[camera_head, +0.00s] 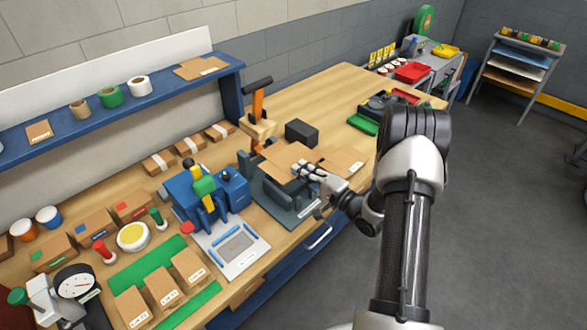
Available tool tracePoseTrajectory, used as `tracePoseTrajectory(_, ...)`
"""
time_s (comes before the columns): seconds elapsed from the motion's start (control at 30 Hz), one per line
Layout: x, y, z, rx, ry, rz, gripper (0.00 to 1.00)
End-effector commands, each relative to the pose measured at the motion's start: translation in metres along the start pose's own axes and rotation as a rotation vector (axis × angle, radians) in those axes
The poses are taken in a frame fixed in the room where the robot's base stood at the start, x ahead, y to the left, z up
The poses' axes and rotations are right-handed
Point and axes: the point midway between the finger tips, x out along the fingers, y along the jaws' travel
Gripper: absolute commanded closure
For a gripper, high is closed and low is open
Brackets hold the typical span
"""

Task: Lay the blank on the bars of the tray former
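The tray former (290,208) is a dark grey machine on the bench, with an orange-and-black upright lever (259,100) at its back. A flat brown cardboard blank (284,156) shows over the far part of the former. Whether it rests on the bars or is held above them cannot be told. My gripper (308,169) is at the blank's right edge, over the former. The fingers are too small here to show whether they are closed on the blank. The bars are mostly hidden by the blank and my gripper.
More flat brown cardboard (342,160) lies right of my gripper. A black block (301,132) stands behind. A blue machine (205,192) and a grey-white scale (237,246) stand left of the former. Bare bench top (312,95) lies toward the back.

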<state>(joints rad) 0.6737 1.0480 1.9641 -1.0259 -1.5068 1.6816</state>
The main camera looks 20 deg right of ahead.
Motion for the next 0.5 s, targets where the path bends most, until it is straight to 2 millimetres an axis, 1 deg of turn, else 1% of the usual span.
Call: tracePoseTrajectory(0.5,0.001,0.040,0.000,0.001,0.000,0.001,1.00)
